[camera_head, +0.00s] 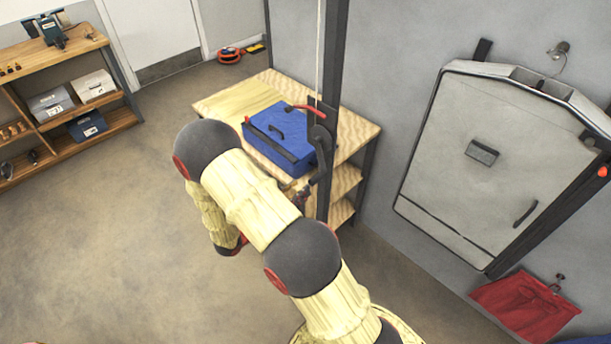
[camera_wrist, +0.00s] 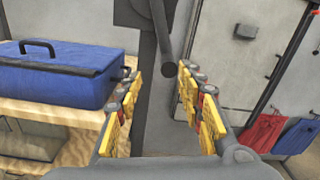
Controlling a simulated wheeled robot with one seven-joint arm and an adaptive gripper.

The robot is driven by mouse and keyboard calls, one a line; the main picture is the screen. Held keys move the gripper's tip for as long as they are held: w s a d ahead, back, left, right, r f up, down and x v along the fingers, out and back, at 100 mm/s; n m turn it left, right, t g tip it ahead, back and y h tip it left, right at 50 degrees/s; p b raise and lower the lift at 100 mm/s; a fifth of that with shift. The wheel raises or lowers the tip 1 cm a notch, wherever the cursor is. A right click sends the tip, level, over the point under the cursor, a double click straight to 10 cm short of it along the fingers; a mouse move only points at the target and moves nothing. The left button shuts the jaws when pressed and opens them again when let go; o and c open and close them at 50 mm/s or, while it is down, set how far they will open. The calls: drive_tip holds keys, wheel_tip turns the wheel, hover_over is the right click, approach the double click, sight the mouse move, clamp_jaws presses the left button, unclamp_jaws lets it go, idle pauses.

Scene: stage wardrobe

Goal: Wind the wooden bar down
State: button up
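A dark upright post (camera_head: 335,60) stands at the near edge of a wooden bench, with a pale rope (camera_head: 319,45) running up along it. A winch with a dark crank (camera_head: 322,148) is mounted on the post; in the wrist view the crank arm (camera_wrist: 160,35) hangs down, its lower end ahead of the gap between my fingers. My gripper (camera_wrist: 158,95) is open, with yellow-padded fingers apart on either side of the post. I cannot tell whether anything touches. In the head view it is mostly hidden behind my arm. No wooden bar shows.
A blue case (camera_head: 270,135) lies on the bench (camera_head: 225,103) left of the post. A grey panelled cabinet (camera_head: 480,150) is on the wall at right, with red cloth (camera_head: 525,305) hanging below. A wooden shelf (camera_head: 75,142) stands far left. The floor between is clear.

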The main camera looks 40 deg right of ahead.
sight(313, 177)
drive_tip(key=shift+w+d+r, duration=0.1)
drive_tip(key=shift+w+d, duration=0.05)
drive_tip(key=shift+d, duration=1.8)
drive_tip(key=shift+w+d, duration=0.1)
drive_tip(key=shift+d, duration=1.8)
drive_tip(key=shift+c, duration=1.3)
